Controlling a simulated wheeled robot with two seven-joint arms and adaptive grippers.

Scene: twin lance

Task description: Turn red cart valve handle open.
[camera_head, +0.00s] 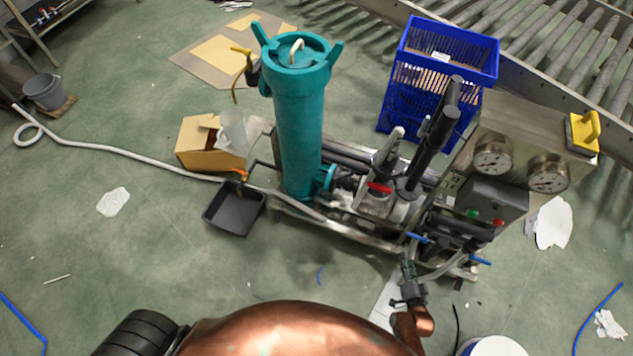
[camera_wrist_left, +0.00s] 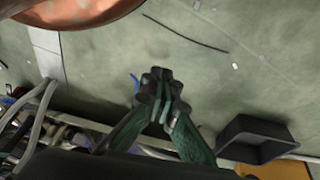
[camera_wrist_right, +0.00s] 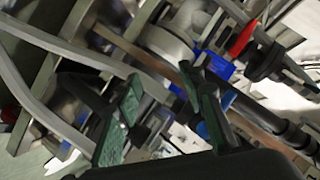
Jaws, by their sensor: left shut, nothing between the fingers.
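The red valve handle (camera_head: 380,187) is a short bar on the pump cart (camera_head: 345,232), right of the tall teal filter column (camera_head: 297,130). In the right wrist view the red handle (camera_wrist_right: 243,38) lies at the upper right, beyond the fingers and apart from them. My right gripper (camera_head: 406,262) is at the cart's front edge, below and right of the red handle; the right wrist view shows its fingers (camera_wrist_right: 160,78) spread and empty. My left gripper (camera_wrist_left: 160,78) is shut and empty over the floor in the left wrist view; the head view does not show it.
Blue handles (camera_head: 418,237) sit on the cart's front piping near my right gripper. A gauge panel (camera_head: 518,130) stands on the cart's right side. A blue crate (camera_head: 440,60) is behind. A black tray (camera_head: 234,210) and cardboard box (camera_head: 200,146) lie left. Floor in front is mostly clear.

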